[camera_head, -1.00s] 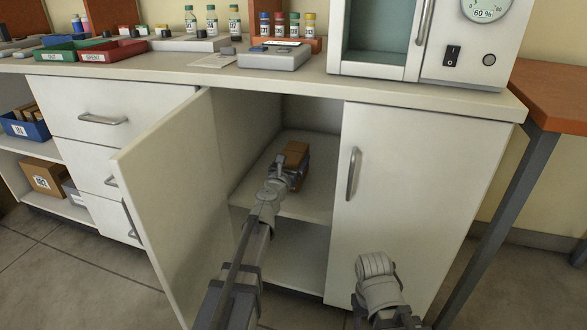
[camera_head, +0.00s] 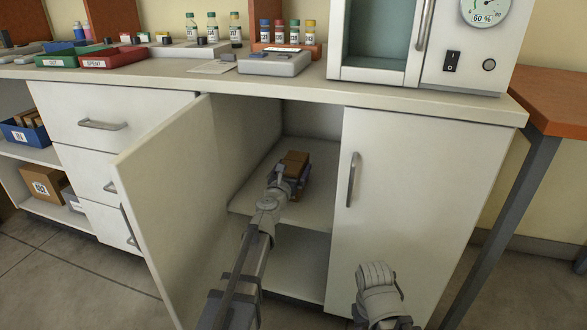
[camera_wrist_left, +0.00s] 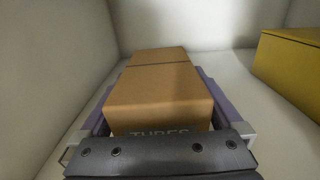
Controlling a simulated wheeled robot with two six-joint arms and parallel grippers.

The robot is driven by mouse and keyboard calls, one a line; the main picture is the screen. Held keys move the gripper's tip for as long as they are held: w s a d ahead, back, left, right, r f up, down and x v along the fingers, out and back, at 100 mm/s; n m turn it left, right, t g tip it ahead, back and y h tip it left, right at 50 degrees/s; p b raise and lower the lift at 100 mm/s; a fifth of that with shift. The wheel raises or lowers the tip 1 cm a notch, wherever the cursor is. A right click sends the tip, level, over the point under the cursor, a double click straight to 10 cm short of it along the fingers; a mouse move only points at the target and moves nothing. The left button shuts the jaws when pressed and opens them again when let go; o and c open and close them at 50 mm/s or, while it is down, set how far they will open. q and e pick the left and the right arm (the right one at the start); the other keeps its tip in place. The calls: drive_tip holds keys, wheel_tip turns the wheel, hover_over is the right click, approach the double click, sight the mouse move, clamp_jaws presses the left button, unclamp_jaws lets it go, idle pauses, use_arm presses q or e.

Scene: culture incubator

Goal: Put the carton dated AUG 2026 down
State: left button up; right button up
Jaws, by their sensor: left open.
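A brown carton (camera_head: 296,158) lies on the upper shelf (camera_head: 312,212) inside the open base cabinet. In the left wrist view the carton (camera_wrist_left: 160,90) fills the middle, with a dark seam across its top and partly hidden letters on its near face. No date shows. My left gripper (camera_head: 291,174) reaches into the cabinet; its fingers lie on both sides of the carton, open, with small gaps showing beside it. My right arm's end (camera_head: 376,275) is low in front of the closed right door; its fingers cannot be made out.
A yellow box (camera_wrist_left: 290,65) stands to the right of the carton in the wrist view. The open cabinet door (camera_head: 185,205) is left of my left arm, the closed door (camera_head: 415,210) to the right. The counter edge (camera_head: 300,92) runs above the opening.

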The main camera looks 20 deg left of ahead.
use_arm(q)
drive_tip(key=s, duration=1.2)
drive_tip(key=shift+a, duration=0.2)
